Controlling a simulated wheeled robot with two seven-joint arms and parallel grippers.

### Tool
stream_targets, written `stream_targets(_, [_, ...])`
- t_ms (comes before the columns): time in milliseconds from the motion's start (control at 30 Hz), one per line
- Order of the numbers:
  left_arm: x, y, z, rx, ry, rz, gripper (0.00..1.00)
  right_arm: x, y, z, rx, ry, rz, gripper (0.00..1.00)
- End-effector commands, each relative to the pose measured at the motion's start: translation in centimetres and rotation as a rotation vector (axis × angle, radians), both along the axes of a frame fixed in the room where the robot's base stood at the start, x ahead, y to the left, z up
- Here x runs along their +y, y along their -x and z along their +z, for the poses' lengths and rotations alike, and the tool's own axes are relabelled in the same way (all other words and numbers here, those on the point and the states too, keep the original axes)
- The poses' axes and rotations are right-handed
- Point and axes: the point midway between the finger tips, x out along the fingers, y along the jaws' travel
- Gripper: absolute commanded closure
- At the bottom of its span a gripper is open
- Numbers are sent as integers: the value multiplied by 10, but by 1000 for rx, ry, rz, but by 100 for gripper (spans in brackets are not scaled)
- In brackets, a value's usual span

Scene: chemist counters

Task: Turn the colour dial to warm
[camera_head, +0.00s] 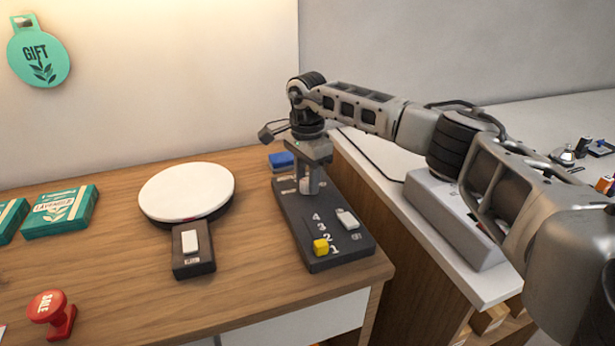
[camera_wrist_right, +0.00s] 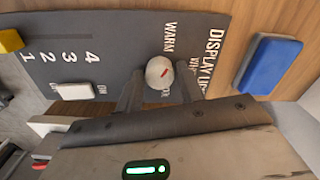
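The colour dial is a round white knob (camera_wrist_right: 160,71) with a short red mark, on a dark grey control panel (camera_wrist_right: 110,40). In the right wrist view the red mark slants toward the upper right, and the word WARM stands above the knob. My right gripper (camera_wrist_right: 158,88) has one finger on each side of the dial, with narrow gaps seeming to show; contact is hard to tell. In the head view my right gripper (camera_head: 309,188) points down over the back half of the panel (camera_head: 300,238) and mostly hides the dial. My left gripper is out of view.
The panel also bears a yellow slider knob (camera_head: 321,246) and a white switch (camera_head: 347,219). A blue block (camera_head: 281,160) lies behind it. A round white-topped stand (camera_head: 187,190), green boxes (camera_head: 60,211) and a red SALE stamp (camera_head: 52,313) are to the left.

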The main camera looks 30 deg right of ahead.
Motion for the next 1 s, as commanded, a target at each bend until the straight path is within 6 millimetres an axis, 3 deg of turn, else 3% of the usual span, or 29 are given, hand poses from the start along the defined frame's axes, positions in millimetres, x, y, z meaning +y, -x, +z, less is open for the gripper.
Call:
stream_targets(333, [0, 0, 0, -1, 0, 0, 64, 0, 0, 1, 1, 2, 0, 48])
stream_targets(467, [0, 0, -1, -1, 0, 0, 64, 0, 0, 10, -1, 2, -1, 48])
stream_targets(1000, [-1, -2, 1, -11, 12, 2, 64, 0, 0, 130, -3, 0, 0, 48])
